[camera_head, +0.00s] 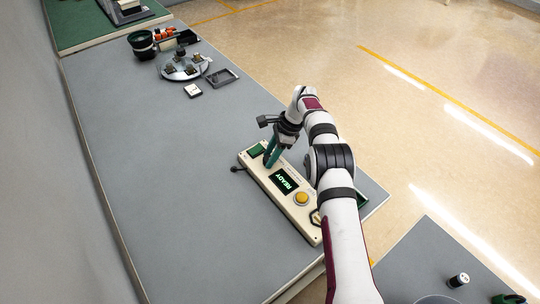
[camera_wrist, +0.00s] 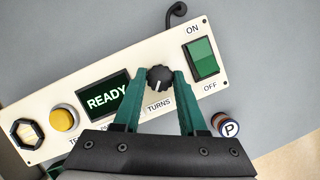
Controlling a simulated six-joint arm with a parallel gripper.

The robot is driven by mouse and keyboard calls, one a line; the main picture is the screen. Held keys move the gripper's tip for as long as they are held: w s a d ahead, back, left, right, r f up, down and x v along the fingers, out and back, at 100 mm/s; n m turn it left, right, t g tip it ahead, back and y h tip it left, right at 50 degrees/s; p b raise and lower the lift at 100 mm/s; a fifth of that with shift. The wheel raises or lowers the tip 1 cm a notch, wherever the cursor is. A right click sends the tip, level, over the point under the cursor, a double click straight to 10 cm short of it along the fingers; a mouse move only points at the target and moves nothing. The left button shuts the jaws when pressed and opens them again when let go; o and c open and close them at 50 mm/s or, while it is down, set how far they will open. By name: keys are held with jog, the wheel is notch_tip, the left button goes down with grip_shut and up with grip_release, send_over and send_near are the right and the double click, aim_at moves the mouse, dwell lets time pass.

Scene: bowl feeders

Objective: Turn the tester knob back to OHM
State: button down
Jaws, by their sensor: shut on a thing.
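The tester (camera_head: 312,233) is a cream panel box on the grey bench, under my gripper. In the wrist view its panel (camera_wrist: 60,100) carries a black ridged knob (camera_wrist: 159,78) with a white pointer line. The pointer aims down in the picture, toward a label reading TURNS (camera_wrist: 159,106). Other lettering by the knob is hidden behind my fingers, and I see no OHM mark. My gripper (camera_wrist: 161,74) has its two teal fingers on either side of the knob and is shut on it. In the head view my gripper (camera_head: 270,158) reaches down onto the panel and hides the knob.
The panel also has a green READY display (camera_wrist: 105,101), a yellow button (camera_wrist: 64,118), a black hexagonal fitting (camera_wrist: 27,133) and a green ON/OFF switch (camera_wrist: 201,57). A cylinder marked P (camera_wrist: 229,126) stands close to the right finger. A round fixture plate (camera_head: 183,70) lies farther up the bench.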

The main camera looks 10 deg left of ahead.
aim_at(268, 158)
jog(key=shift+a+n+g, duration=0.1)
jog(key=shift+n+g, duration=0.2)
jog(key=shift+n, duration=0.3)
jog(key=shift+c, duration=2.3)
grip_release()
notch_tip(268, 158, up, 15)
jog(key=t+h, duration=0.2)
jog(key=h, duration=0.2)
jog(key=f, duration=1.5)
jog(key=shift+s+a+f, duration=0.1)
jog(key=shift+a+f, duration=0.05)
jog(key=shift+a, duration=0.05)
